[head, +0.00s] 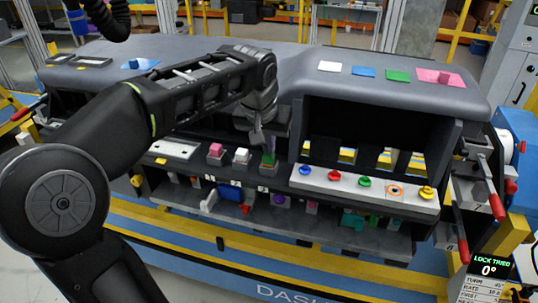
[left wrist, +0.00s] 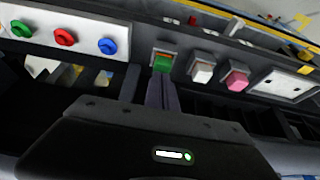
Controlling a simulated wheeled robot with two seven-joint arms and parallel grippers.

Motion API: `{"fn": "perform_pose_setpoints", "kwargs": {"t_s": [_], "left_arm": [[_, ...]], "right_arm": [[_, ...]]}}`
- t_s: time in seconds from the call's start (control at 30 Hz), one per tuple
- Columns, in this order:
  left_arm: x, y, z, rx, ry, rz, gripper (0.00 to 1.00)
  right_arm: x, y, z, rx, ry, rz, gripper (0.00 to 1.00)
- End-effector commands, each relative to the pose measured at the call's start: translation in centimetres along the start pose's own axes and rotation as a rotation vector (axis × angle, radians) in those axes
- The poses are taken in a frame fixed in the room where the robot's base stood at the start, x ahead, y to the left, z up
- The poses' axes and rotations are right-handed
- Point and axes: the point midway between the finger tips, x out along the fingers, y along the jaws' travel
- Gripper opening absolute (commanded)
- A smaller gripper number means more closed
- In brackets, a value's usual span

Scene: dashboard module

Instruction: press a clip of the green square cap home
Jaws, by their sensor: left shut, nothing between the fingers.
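The green square cap (head: 269,160) sits in its socket on the dashboard's front ledge, at the right end of a row of caps. In the left wrist view the green cap (left wrist: 162,63) shows an orange-red strip along its far edge. My left gripper (head: 259,138) points down at the green cap, its fingers closed and empty. In the left wrist view its fingertips (left wrist: 162,82) are right at the cap's near edge; I cannot tell whether they touch. The cap's clips are too small to make out. My right gripper is out of view.
A white cap (head: 241,156) and a pink cap (head: 215,150) stand left of the green one. A pale strip with coloured knobs (head: 330,183) lies to the right, below an open bay. A lower shelf (head: 290,222) holds loose parts. Red-handled levers (head: 496,207) stick out far right.

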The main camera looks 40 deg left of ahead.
Motion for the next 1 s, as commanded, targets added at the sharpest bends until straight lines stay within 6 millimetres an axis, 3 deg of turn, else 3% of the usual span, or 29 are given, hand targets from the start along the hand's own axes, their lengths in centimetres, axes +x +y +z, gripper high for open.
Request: {"fn": "perform_pose_setpoints", "kwargs": {"t_s": [1.0], "left_arm": [[1.1, 0.0, 0.6, 0.0, -0.006, -0.001, 0.0]], "right_arm": [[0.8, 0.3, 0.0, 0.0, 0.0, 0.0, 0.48]]}}
